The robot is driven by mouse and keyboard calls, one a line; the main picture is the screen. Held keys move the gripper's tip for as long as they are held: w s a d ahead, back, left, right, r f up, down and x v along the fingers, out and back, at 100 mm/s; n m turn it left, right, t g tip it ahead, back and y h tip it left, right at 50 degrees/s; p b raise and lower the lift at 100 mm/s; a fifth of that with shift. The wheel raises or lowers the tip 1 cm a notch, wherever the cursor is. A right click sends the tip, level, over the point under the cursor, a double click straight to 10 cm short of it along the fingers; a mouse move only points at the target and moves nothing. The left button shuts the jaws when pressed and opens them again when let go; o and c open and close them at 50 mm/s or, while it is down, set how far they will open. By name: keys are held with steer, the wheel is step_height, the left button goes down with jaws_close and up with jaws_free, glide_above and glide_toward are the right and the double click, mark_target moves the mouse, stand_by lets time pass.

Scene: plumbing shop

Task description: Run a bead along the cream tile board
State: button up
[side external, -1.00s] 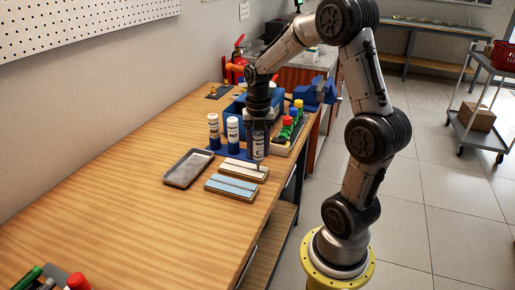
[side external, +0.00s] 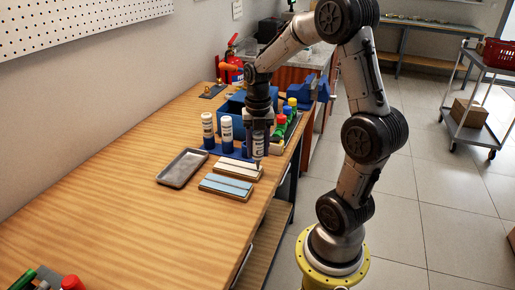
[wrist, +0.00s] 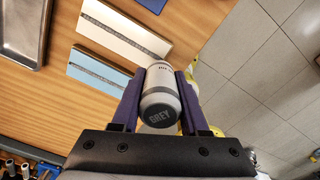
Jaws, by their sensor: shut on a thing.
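The cream tile board (side external: 228,168) lies flat on the bench, with a thin grey line along its length. It also shows in the wrist view (wrist: 112,22); I cannot tell whether the line is groove or bead. My gripper (side external: 259,128) is shut on a white tube (side external: 258,145), held upright with its nozzle down at the board's right end. I cannot tell whether the nozzle touches. In the wrist view the tube (wrist: 158,84) sits between the fingers, its dark end reading "GREY". The nozzle is hidden there.
A blue tile board (side external: 226,188) lies in front of the cream one. A grey tray (side external: 182,167) is to the left. Two white tubes (side external: 208,127) stand behind in a blue holder, with coloured-capped bottles (side external: 284,118) to the right.

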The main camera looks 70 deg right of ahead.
mark_target(258, 133)
steer(key=shift+r, duration=3.5)
